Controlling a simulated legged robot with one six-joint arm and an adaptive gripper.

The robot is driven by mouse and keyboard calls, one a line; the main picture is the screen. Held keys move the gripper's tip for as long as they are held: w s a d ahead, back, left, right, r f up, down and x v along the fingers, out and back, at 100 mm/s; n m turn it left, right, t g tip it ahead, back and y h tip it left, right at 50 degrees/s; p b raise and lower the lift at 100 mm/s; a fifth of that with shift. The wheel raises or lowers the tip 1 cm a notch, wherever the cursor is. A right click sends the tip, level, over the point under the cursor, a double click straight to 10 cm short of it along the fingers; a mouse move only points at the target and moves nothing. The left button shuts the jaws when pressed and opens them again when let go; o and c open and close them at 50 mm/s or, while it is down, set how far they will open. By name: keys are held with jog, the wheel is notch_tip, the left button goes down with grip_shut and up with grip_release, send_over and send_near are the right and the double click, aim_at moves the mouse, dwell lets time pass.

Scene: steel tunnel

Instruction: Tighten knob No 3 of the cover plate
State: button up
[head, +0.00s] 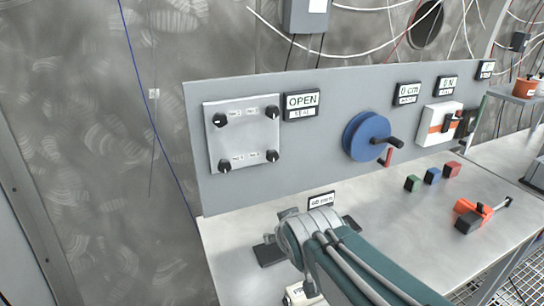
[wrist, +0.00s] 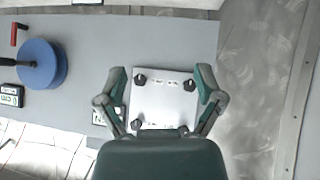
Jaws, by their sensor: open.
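The cover plate (head: 243,138) is a light square plate on the upright grey panel, with a black knob near each corner. The small number labels are too blurred to read surely, so I cannot tell which is knob No 3. In the wrist view the cover plate (wrist: 162,100) appears turned over, with its two nearer-edge knobs partly hidden behind my gripper's body. My gripper (wrist: 160,76) is open and empty, its fingers on either side of the plate in the picture. It seems apart from the knobs. In the head view my arm is low, in front of the panel.
A blue handwheel (head: 366,136) with a black handle sticks out farther right. Several small blocks and an orange tool (head: 474,214) lie on the bench (head: 405,230). A red handle (head: 388,157) is by the wheel.

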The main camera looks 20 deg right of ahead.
aim_at(273, 157)
jog(key=w+d+n+t, duration=0.1)
jog(key=w+d+t, duration=0.1)
jog(key=w, duration=0.6)
jog(key=w+d+r+n+t+y, duration=0.1)
jog(key=w+d+t, duration=0.2)
jog(key=w, duration=0.6)
jog(key=w+d+n+t+y, duration=0.1)
jog(key=w+d+n+t, duration=0.1)
jog(key=w, duration=0.7)
jog(key=shift+d+r+t, duration=0.2)
jog(key=shift+d+t, duration=0.4)
jog(key=shift+t, duration=0.2)
jog(key=shift+c, duration=0.3)
jog(key=shift+s, duration=0.1)
jog(key=c, duration=1.1)
